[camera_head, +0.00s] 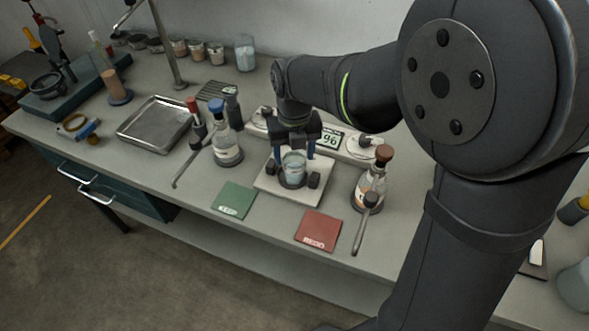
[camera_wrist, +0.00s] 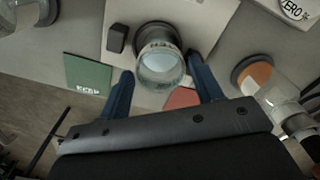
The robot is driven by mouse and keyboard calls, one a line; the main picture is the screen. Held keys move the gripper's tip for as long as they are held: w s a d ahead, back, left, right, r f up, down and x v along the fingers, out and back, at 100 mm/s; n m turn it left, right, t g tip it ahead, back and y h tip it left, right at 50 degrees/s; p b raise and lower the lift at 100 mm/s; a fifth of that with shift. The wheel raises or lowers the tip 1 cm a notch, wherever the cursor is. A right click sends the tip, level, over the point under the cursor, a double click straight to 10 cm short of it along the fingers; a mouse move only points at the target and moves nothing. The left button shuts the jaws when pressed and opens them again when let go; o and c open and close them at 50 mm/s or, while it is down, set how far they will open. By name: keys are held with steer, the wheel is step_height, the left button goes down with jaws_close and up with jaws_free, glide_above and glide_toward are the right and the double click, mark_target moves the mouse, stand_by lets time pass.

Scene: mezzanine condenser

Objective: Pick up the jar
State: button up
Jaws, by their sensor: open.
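The jar (camera_head: 293,167) is a small clear glass vessel with pale blue contents. It stands upright on a white plate (camera_head: 265,185) near the middle of the bench. In the wrist view the jar (camera_wrist: 159,58) shows from above, between and just beyond my two blue fingertips. My gripper (camera_head: 293,150) is open, directly above and around the jar's top in the head view. In the wrist view the open gripper (camera_wrist: 163,82) has a finger on each side of the jar, with a gap visible. Whether either finger touches it is hard to tell.
Dark blocks flank the jar on the plate, one (camera_head: 314,181) at right. A display reading 96 (camera_head: 330,140) is behind. Bottles stand left (camera_head: 227,148) and right (camera_head: 371,185). A green card (camera_head: 234,200) and red card (camera_head: 319,230) lie in front. A metal tray (camera_head: 155,125) is left.

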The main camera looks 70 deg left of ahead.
mark_target(295, 164)
step_height(295, 164, down, 4)
steer(key=shift+d, duration=0.15)
steer(key=c, duration=0.9)
steer(key=shift+r, duration=0.15)
